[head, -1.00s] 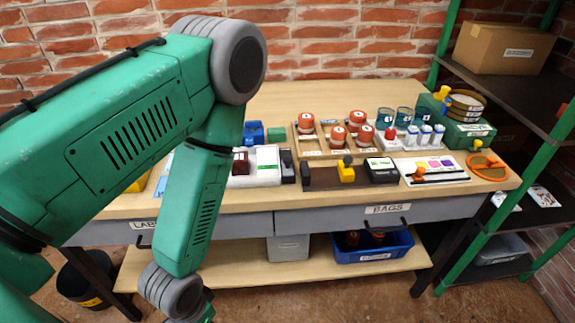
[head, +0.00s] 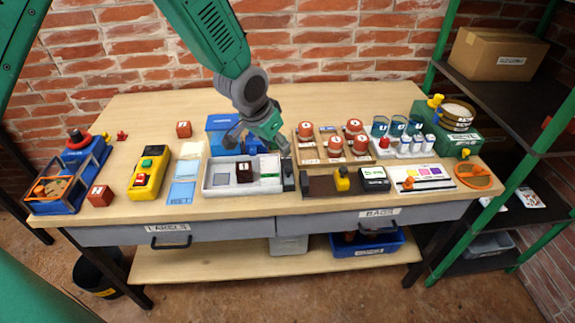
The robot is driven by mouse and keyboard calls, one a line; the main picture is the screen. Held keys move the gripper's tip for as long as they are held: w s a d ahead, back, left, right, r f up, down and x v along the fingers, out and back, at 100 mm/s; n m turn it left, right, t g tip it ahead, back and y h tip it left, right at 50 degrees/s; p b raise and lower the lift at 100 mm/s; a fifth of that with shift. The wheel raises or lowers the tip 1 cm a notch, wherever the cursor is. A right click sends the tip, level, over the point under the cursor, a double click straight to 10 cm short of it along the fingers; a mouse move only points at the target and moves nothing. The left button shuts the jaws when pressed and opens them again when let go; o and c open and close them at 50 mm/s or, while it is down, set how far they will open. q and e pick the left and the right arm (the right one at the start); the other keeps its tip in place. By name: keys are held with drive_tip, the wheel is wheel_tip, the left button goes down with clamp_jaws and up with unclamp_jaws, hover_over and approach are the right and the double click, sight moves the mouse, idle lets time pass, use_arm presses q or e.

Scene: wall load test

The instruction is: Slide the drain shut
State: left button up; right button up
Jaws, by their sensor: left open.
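No part in view is clearly readable as the drain. One sliding part is a dark brown and black block with a yellow knob (head: 342,180) at the front middle of the bench. Another is a white panel (head: 436,172) with color patches and a dark slot, with an orange knob (head: 409,184) at the slot's left end. My left gripper (head: 257,146) is open and empty above the back of a white tray (head: 215,181), left of both sliding parts. It hides part of a blue box (head: 217,133). My right gripper is out of view.
Orange-topped jars (head: 335,143) stand in a wooden rack right of my left gripper. A green machine (head: 455,138) stands at the back right, by the dark shelf (head: 487,85). A yellow device (head: 150,172) and a blue fixture (head: 76,178) stand left.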

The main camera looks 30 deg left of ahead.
sight(288, 169)
use_arm(q)
drive_tip(key=x, duration=1.1)
drive_tip(key=shift+w+f, duration=0.2)
drive_tip(key=shift+f, duration=0.15)
drive_tip(key=shift+d, duration=0.1)
drive_tip(key=shift+c, duration=0.4)
